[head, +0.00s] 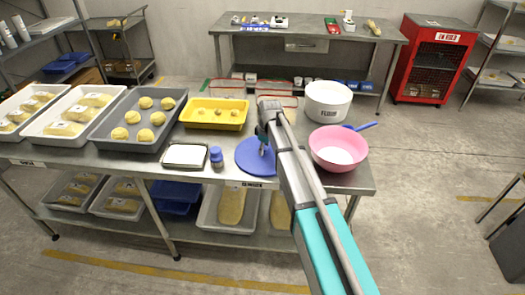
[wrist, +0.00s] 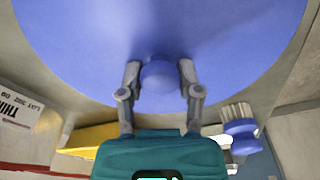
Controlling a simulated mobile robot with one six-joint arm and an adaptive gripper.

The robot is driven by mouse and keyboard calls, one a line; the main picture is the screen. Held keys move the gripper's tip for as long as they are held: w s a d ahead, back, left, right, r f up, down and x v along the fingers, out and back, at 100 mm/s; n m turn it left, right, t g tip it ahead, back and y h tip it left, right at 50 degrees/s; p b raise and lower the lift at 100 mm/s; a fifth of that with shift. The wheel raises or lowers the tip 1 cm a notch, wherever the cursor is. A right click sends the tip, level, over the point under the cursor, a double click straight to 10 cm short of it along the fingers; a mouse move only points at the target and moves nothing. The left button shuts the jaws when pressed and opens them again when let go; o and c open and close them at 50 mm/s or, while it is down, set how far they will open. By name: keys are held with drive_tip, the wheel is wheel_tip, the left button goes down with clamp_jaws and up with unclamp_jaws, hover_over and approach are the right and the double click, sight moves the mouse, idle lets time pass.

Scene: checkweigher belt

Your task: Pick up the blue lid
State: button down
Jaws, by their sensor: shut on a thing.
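The blue lid (head: 252,158) is a round disc near the middle of the steel table in the head view. It fills the upper part of the wrist view (wrist: 90,40). Its round blue knob (wrist: 158,75) sits between my two fingertips. My gripper (wrist: 160,77) is shut on that knob; in the head view my arm comes from the lower right and partly hides the lid. I cannot tell whether the lid touches the table.
Beside the lid stand a blue-handled brush (head: 216,157) and a small white tray (head: 185,155) on the left. A pink bowl (head: 338,150) and a white flour tub (head: 327,102) stand to the right. A yellow tray (head: 215,114) and dough trays (head: 138,124) are behind and left.

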drive_tip(key=shift+r, duration=0.1)
drive_tip(key=shift+r+p, duration=0.95)
drive_tip(key=shift+p, duration=0.05)
drive_tip(key=s+d+r+p, duration=0.3)
drive_tip(key=s+r+p, duration=0.8)
drive_tip(key=s, duration=0.2)
drive_tip(key=shift+s, duration=0.35)
drive_tip(key=shift+d, duration=0.1)
drive_tip(key=shift+s+f, duration=0.1)
drive_tip(key=shift+s, duration=0.05)
